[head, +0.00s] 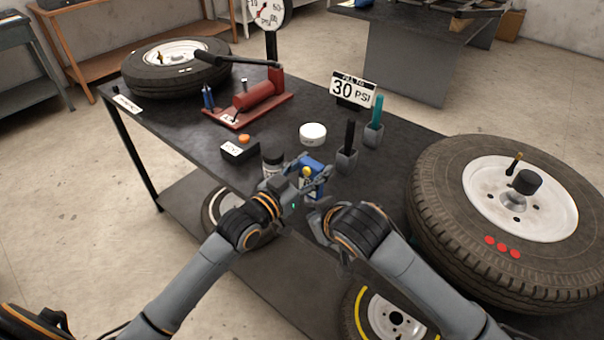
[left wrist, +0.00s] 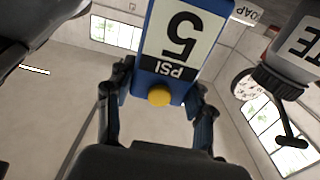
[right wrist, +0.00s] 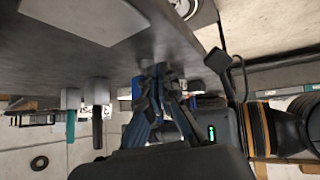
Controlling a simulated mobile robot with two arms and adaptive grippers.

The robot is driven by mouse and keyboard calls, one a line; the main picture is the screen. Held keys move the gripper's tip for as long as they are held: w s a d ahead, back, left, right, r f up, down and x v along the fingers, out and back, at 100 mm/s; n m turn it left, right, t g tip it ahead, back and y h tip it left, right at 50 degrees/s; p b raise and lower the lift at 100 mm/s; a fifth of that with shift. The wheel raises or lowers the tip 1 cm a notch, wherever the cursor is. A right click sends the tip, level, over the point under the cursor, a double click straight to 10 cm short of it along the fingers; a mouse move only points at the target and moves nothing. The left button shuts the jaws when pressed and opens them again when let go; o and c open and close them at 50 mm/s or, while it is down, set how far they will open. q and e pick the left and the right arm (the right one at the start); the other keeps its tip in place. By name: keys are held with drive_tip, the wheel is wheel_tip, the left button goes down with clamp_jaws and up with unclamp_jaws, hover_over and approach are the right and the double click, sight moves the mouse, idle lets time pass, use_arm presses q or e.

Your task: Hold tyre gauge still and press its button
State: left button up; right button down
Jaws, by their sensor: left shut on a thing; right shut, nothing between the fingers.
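The tyre gauge (head: 312,162) is a blue block with a yellow button (head: 306,172). My left gripper (head: 313,183) is shut on it, above the table's near edge. In the left wrist view the gauge (left wrist: 190,70) sits between the two fingers, its display reading 5 PSI upside down. Its yellow button (left wrist: 159,95) faces that camera and nothing covers it. My right gripper (head: 317,220) is shut and empty, just in front of and below the gauge. In the right wrist view its fingers (right wrist: 160,75) are close together beside blue parts; I cannot tell whether they touch the gauge.
A dark-capped bottle (head: 272,165) stands close to the left gripper. A white round tub (head: 312,133), grey holders with black and teal handles (head: 347,158), and a 30 PSI sign (head: 353,90) lie beyond. A large tyre (head: 440,215) fills the right; a red press (head: 250,100) stands behind.

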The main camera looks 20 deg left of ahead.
drive_tip(key=shift+n+t+y, duration=0.3)
drive_tip(key=shift+n+y, duration=0.1)
drive_tip(key=w+r, duration=0.1)
drive_tip(key=w+d+r, duration=0.2)
drive_tip(key=w, duration=0.1)
drive_tip(key=shift+d+r, duration=0.25)
drive_tip(key=shift+r, duration=0.1)
drive_tip(key=shift+w+d+f+h, duration=0.35)
drive_tip(key=shift+w+d+h, duration=0.35)
drive_tip(key=shift+h, duration=0.3)
drive_tip(key=shift+w+d+f+h, duration=0.1)
drive_tip(key=shift+w+d+h, duration=0.05)
drive_tip(key=shift+d+h, duration=0.2)
use_arm(q)
drive_tip(key=shift+a, duration=0.1)
use_arm(e)
drive_tip(key=shift+w+d+r+n+h, duration=0.1)
drive_tip(key=shift+d+r+n+h, duration=0.15)
drive_tip(key=shift+h, duration=0.4)
drive_tip(key=s+a+r, duration=0.3)
drive_tip(key=a+r, duration=0.1)
drive_tip(key=r, duration=0.2)
drive_tip(key=s+a+r+n, duration=0.1)
drive_tip(key=s+a+r, duration=0.2)
drive_tip(key=r, duration=0.3)
drive_tip(key=shift+s+a+r, duration=0.15)
drive_tip(key=shift+s+a, duration=0.2)
drive_tip(key=shift+s, duration=0.4)
